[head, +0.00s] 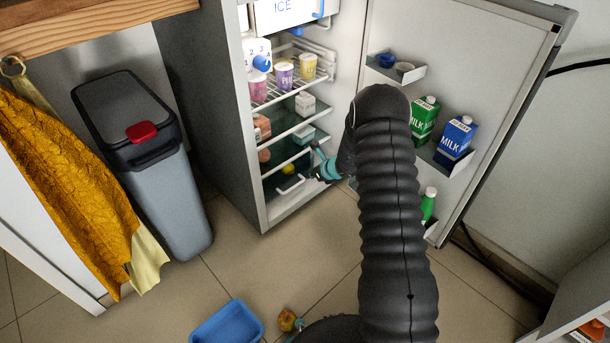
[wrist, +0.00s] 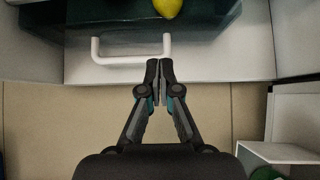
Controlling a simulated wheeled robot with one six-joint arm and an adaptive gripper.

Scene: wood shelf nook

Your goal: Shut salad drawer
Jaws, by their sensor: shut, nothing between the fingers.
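The salad drawer shows at the bottom of the open fridge, with its white bar handle (head: 291,185). In the wrist view the handle (wrist: 120,60) runs across near the top, on the drawer's front. A yellow lemon (head: 288,169) lies in the drawer and shows at the top of the wrist view (wrist: 167,8). My gripper (head: 316,176) is shut and empty, at the right of the handle. In the wrist view its fingertips (wrist: 159,64) meet near the handle's right end; I cannot tell whether they touch it. How far the drawer stands out is hard to tell.
The fridge door (head: 465,60) stands wide open at right, carrying a green milk carton (head: 424,117) and a blue milk carton (head: 457,138). A grey bin (head: 160,190) stands left of the fridge. A blue tub (head: 228,324) and a round brownish item (head: 287,320) are on the tiled floor.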

